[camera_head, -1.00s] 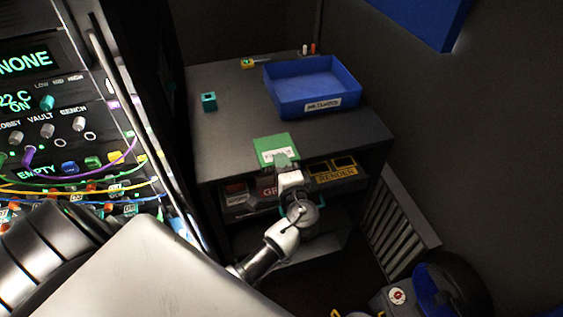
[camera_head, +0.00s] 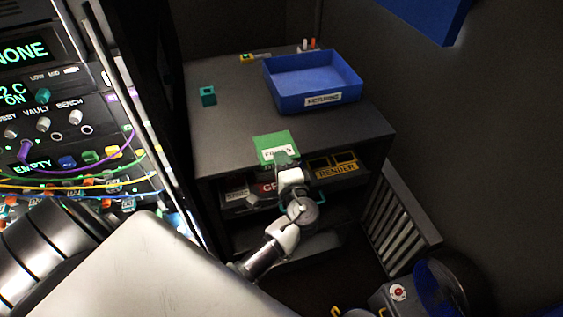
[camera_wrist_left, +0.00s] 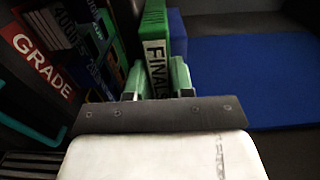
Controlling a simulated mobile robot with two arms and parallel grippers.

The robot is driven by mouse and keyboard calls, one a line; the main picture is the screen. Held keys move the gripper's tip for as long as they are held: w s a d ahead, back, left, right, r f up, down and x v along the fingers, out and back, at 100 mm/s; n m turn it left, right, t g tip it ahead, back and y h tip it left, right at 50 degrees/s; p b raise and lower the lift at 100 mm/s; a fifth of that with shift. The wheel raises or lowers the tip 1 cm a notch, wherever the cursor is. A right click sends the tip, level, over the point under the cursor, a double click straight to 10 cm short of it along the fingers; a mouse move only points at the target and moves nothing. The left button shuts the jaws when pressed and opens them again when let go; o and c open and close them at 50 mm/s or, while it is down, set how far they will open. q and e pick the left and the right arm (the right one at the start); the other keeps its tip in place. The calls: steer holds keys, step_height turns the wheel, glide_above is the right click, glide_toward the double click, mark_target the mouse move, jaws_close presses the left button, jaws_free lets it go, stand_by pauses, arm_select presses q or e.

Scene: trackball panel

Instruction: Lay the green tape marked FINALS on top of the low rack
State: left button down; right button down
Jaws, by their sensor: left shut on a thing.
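The green tape (camera_head: 270,143) with a white FINALS label is held at the near edge of the low rack's dark top (camera_head: 232,145). My left gripper (camera_head: 287,163) is shut on its near end. I cannot tell in the head view whether the tape touches the top. In the left wrist view the tape (camera_wrist_left: 156,30) stands between the two green-tipped fingers (camera_wrist_left: 158,84), its FINALS label facing the camera. My right gripper is not in view.
A blue tray (camera_head: 310,88) with a white label sits at the back right of the top. A teal block (camera_head: 208,96) is at the left. Boxes marked GRADE (camera_wrist_left: 42,55) and RENDER (camera_head: 336,170) sit on the shelf below. A patch-cable panel (camera_head: 70,150) is at far left.

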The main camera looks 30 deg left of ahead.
arm_select(q)
steer(key=shift+f, duration=0.1)
steer(key=c, duration=0.9)
jaws_free()
